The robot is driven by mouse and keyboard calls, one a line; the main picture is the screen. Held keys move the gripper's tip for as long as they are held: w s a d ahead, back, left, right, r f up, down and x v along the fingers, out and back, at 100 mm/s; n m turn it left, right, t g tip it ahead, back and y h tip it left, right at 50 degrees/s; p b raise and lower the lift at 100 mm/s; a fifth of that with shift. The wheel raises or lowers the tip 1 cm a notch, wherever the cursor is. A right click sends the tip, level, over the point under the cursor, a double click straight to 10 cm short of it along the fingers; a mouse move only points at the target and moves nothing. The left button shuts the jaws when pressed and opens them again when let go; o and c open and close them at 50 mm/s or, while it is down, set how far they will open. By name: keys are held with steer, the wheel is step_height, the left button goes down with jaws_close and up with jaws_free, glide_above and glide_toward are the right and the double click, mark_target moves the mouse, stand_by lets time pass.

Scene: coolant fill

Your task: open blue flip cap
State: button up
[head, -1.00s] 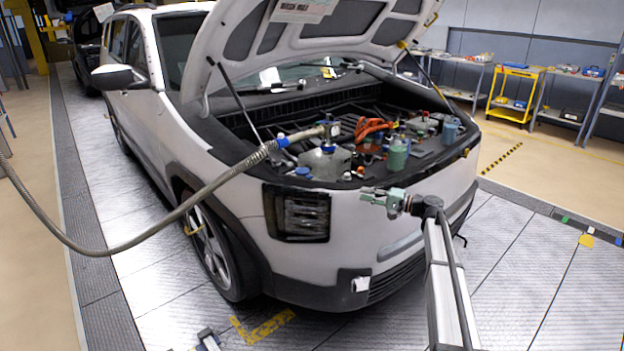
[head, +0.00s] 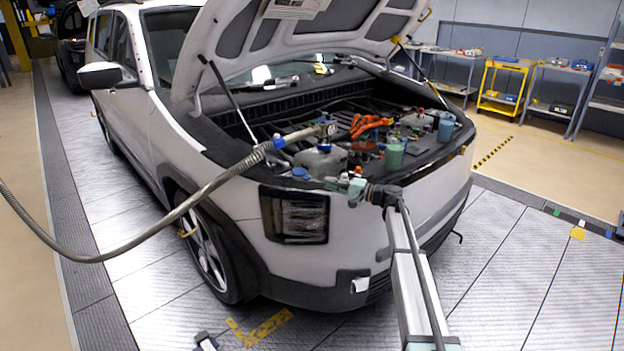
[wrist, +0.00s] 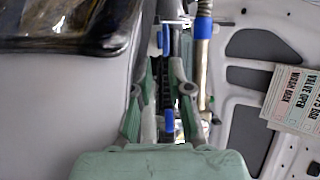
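A small blue cap (head: 299,173) sits at the front left edge of the engine bay in the head view. Another blue cap (head: 324,146) sits on a pale reservoir below the hose nozzle. I cannot tell which is the flip cap, or whether either is open. My gripper (head: 338,184) is at the bay's front edge, above the headlight's right end, right of the first cap and apart from it. In the wrist view my gripper (wrist: 160,75) is open, with a gap between its green fingers. A blue part (wrist: 169,120) shows through that gap; I cannot tell which part it is.
A ribbed hose (head: 215,183) runs from the left into the bay. The raised hood (head: 290,40) hangs above, held by struts (head: 232,98). A green-capped bottle (head: 394,153) and orange cables (head: 368,124) stand right of the reservoir. The headlight (head: 296,215) is below my gripper.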

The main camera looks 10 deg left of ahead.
mark_target(302, 174)
steer(key=p+x, duration=0.1)
steer(key=x, duration=0.6)
steer(key=shift+a, duration=0.4)
steer(key=shift+w, duration=0.1)
jaws_close()
